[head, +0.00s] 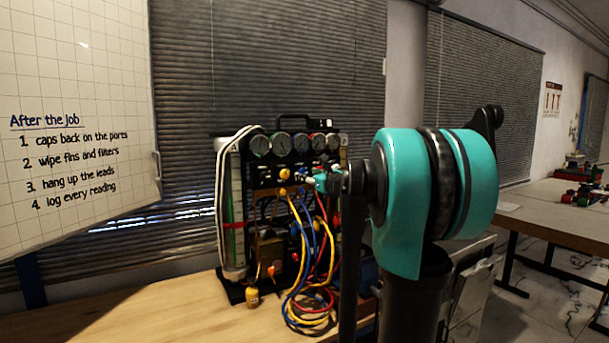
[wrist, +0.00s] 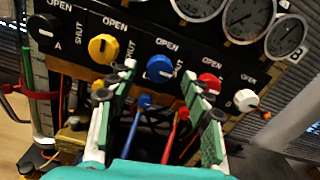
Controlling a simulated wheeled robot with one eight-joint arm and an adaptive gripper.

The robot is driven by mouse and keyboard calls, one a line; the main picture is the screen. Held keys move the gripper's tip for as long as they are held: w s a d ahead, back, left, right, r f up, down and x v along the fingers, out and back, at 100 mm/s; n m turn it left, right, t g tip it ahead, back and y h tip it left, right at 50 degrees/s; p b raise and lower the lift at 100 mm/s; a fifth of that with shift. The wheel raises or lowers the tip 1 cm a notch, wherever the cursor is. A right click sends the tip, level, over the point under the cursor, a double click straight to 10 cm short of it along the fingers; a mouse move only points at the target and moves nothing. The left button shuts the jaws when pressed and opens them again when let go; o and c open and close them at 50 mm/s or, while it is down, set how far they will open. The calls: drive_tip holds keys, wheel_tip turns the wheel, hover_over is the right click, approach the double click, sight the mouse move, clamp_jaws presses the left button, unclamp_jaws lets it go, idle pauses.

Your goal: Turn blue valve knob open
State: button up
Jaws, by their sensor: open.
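The blue valve knob (wrist: 160,69) is in the upper middle of the wrist view, on a dark panel with OPEN printed above it and SHUT to its left. A pale mark shows on its face, pointing toward the lower right. My gripper (wrist: 157,76) is open, with one green-padded finger to the left of the blue knob and the other to its right. I cannot tell whether either finger touches it. In the head view my gripper (head: 324,182) is at the front of the gauge panel, and my arm hides part of the rig.
A yellow knob (wrist: 103,49) is left of the blue one, close to my left finger. A red knob (wrist: 209,84) is close to my right finger, with a white knob (wrist: 246,100) beyond. Gauges (wrist: 249,14) sit above. Coloured hoses (head: 312,295) hang below onto the wooden bench (head: 150,310).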

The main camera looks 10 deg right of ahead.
sight(303, 172)
drive_tip(key=shift+x, duration=1.5)
drive_tip(key=shift+s, duration=0.1)
clamp_jaws()
